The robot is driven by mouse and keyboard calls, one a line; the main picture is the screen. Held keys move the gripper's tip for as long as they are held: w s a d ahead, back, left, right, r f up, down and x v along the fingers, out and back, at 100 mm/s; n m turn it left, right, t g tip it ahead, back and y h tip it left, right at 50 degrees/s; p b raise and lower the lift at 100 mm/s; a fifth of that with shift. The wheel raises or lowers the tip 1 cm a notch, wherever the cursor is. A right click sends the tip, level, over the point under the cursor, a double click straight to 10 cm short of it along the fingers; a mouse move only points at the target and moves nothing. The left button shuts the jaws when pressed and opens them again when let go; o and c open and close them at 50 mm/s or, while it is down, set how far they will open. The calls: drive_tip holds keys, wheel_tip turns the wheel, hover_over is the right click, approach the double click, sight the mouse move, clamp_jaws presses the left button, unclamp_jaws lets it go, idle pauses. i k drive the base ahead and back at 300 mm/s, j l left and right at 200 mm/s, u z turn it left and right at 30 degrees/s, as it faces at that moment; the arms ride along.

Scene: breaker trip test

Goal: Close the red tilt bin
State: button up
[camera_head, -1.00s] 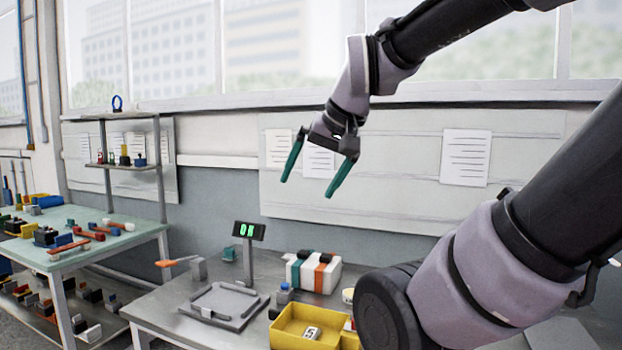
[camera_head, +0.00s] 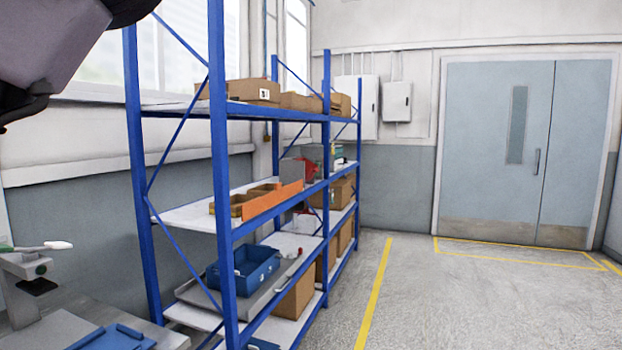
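A small red shape (camera_head: 312,168) shows on the middle level of the blue shelving rack, next to a grey box. It may be the red tilt bin, but it is too small and too partly covered to tell whether it is open. My gripper is out of view; only a dark part of my arm shows at the top left.
The blue rack (camera_head: 218,170) holds cardboard boxes (camera_head: 254,91), an orange strip (camera_head: 272,202) and a blue tray (camera_head: 245,270). A workbench edge with a blue item (camera_head: 108,338) is at the lower left. Open floor (camera_head: 400,310) with yellow lines leads to a grey double door (camera_head: 500,130).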

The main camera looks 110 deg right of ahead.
sight(311, 168)
drive_tip(key=k+l+z, duration=0.15)
drive_tip(key=z, duration=1.6)
drive_tip(key=l+z, duration=0.65)
drive_tip(key=z, duration=0.2)
drive_tip(key=i+l+z, duration=0.1)
drive_tip(key=l+z, duration=0.3)
drive_tip(key=i+l+z, duration=0.1)
drive_tip(key=l, duration=0.3)
drive_tip(key=i+l+z, duration=0.1)
drive_tip(key=i+l, duration=0.15)
drive_tip(key=i+l+z, duration=0.1)
drive_tip(key=l, duration=0.35)
drive_tip(key=i+l+u, duration=0.2)
drive_tip(key=i+l, duration=0.75)
